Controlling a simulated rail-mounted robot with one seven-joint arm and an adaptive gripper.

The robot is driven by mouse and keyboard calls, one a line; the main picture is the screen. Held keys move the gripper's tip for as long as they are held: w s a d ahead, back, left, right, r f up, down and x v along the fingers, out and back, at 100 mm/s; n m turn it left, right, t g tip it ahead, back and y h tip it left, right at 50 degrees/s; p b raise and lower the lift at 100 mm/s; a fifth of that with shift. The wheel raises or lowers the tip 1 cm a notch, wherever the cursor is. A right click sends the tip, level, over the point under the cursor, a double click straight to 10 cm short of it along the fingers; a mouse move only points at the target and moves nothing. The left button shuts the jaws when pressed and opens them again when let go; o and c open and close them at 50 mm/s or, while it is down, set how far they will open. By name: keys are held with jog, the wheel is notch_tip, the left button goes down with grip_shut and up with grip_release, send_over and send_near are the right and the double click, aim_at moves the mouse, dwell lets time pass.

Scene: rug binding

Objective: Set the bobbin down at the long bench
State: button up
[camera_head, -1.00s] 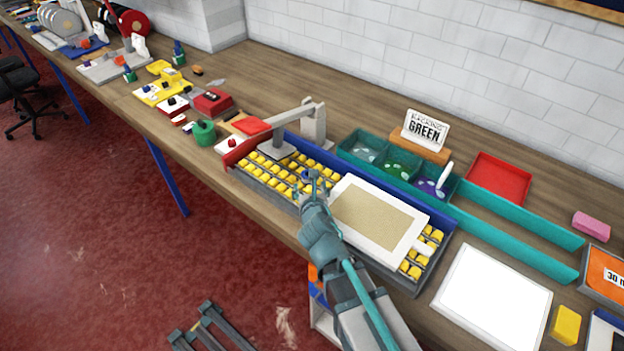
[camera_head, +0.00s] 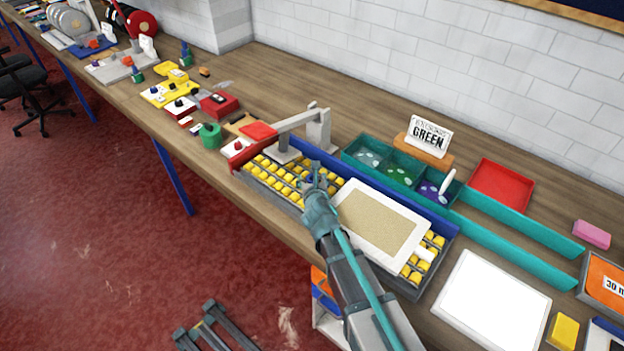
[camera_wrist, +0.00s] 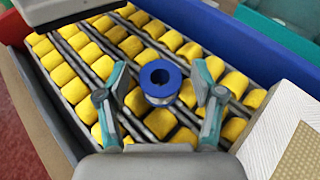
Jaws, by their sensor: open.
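The bobbin (camera_wrist: 161,82) is a blue-rimmed spool with a pale core, seen from above in the wrist view. It is upright over the yellow roller bed (camera_wrist: 88,58) on the long bench (camera_head: 285,82) and seems to stand on the rollers. My gripper (camera_wrist: 160,92) is open, with one teal finger on each side of the bobbin and a visible gap to both. In the head view my gripper (camera_head: 315,176) is over the left half of the roller bed, and its fingers mostly hide the bobbin.
A white-framed tan panel (camera_head: 380,222) lies over the bed's right part. A grey arm-shaped fixture (camera_head: 300,125) stands behind its left end. Teal bins (camera_head: 400,170), a "GREEN" sign (camera_head: 428,135), a red tray (camera_head: 502,185) and a white board (camera_head: 490,290) are around it.

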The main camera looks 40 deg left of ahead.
jog(key=shift+w+a+f, duration=0.15)
jog(key=shift+w+a, duration=0.1)
jog(key=c, duration=1.1)
